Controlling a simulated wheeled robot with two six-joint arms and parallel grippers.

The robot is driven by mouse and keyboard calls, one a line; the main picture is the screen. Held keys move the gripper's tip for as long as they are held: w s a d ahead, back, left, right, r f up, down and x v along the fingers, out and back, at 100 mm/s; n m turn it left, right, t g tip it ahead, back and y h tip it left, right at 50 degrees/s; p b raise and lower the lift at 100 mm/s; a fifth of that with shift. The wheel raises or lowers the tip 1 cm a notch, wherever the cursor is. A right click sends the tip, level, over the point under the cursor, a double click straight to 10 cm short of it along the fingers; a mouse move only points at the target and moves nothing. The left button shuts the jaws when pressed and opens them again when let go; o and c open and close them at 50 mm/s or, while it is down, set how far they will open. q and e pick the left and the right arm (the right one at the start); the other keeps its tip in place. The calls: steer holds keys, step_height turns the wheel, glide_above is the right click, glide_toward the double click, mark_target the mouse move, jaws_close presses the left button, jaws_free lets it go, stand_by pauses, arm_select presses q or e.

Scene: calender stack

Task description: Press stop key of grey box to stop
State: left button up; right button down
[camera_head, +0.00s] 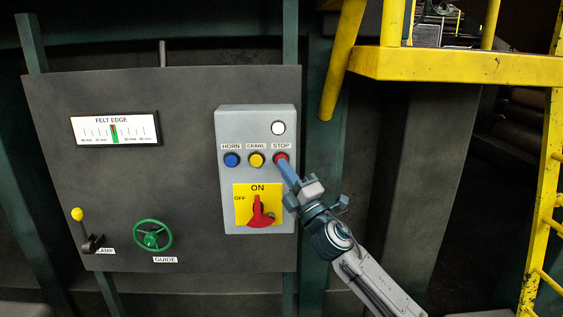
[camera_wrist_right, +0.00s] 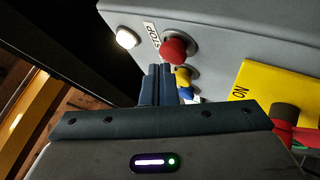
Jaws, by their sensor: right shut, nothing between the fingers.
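The grey box (camera_head: 230,180) is mounted on a dark panel. Its red stop key (camera_head: 281,158) sits under the label STOP, at the right of the row of buttons. My right gripper (camera_head: 284,165) is shut and empty, with its tips at the lower edge of the stop key in the head view. In the right wrist view the red stop key (camera_wrist_right: 178,48) shows just beyond and to the right of the shut fingertips (camera_wrist_right: 159,68). I cannot tell whether they touch. A white lamp (camera_head: 278,128) above the key looks lit. My left gripper is not in view.
A yellow crawl button (camera_head: 256,160) and blue horn button (camera_head: 231,160) are left of the stop key. Below is a red rotary switch (camera_head: 260,212) on a yellow plate. A green handwheel (camera_head: 152,236) and yellow-knobbed lever (camera_head: 78,214) are left. Yellow railing (camera_head: 450,66) stands right.

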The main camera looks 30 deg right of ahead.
steer(key=shift+s+a, duration=0.2)
steer(key=shift+s, duration=0.1)
steer(key=shift+s+a, duration=0.45)
steer(key=shift+s, duration=0.25)
steer(key=shift+s+a, duration=0.45)
steer(key=shift+s, duration=0.3)
steer(key=shift+s+a, duration=0.45)
steer(key=shift+s, duration=0.25)
